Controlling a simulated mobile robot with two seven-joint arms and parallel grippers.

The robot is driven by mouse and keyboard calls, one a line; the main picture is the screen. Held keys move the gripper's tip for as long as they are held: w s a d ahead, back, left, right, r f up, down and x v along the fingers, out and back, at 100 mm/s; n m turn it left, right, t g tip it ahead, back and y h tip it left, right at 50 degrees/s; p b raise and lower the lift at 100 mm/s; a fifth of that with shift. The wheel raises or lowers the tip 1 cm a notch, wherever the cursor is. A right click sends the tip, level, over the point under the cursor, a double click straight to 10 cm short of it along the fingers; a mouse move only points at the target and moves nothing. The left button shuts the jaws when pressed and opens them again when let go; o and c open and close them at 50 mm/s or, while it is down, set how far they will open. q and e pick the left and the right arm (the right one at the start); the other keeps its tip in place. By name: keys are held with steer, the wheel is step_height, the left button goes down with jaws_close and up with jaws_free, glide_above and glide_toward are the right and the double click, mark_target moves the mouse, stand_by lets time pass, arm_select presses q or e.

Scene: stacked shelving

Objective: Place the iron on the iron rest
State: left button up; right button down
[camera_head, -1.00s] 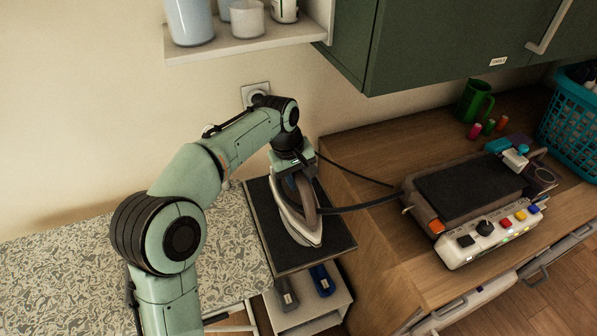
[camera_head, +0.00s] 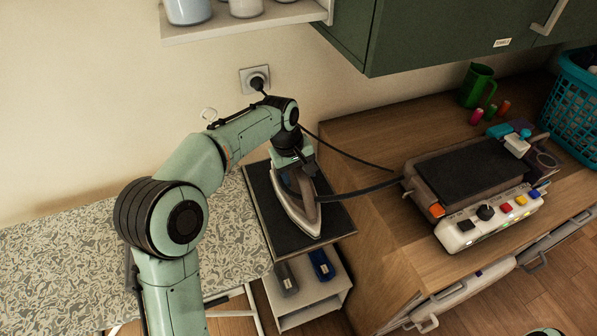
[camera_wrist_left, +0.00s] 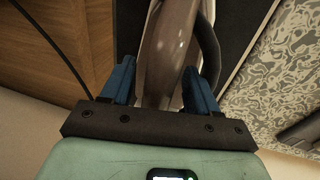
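The iron (camera_head: 300,204), pale with a dark handle, lies over a dark board (camera_head: 327,222) on top of a small white shelf unit. It points toward the front. A steam station (camera_head: 465,222) with a flat black top (camera_head: 475,171) sits on the wooden counter. I cannot tell by label which flat top is the iron rest. My left gripper (camera_head: 302,172) reaches down onto the iron's rear. In the left wrist view its blue fingers (camera_wrist_left: 158,75) are partly closed on the iron (camera_wrist_left: 165,45); their exact contact is hard to see. My right gripper is out of view.
A thick hose (camera_head: 355,193) joins the iron to the station. A thin black cord runs from the wall socket (camera_head: 256,79). A patterned ironing board (camera_head: 60,265) is at left. A green cabinet (camera_head: 430,35) overhangs the counter. A green mug (camera_head: 476,88) and teal basket (camera_head: 570,105) stand behind.

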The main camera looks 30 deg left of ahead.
arm_select(q)
steer(key=p+v, duration=0.2)
steer(key=v, duration=1)
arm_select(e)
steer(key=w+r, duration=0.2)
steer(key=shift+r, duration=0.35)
arm_select(q)
steer(key=shift+d+r, duration=0.1)
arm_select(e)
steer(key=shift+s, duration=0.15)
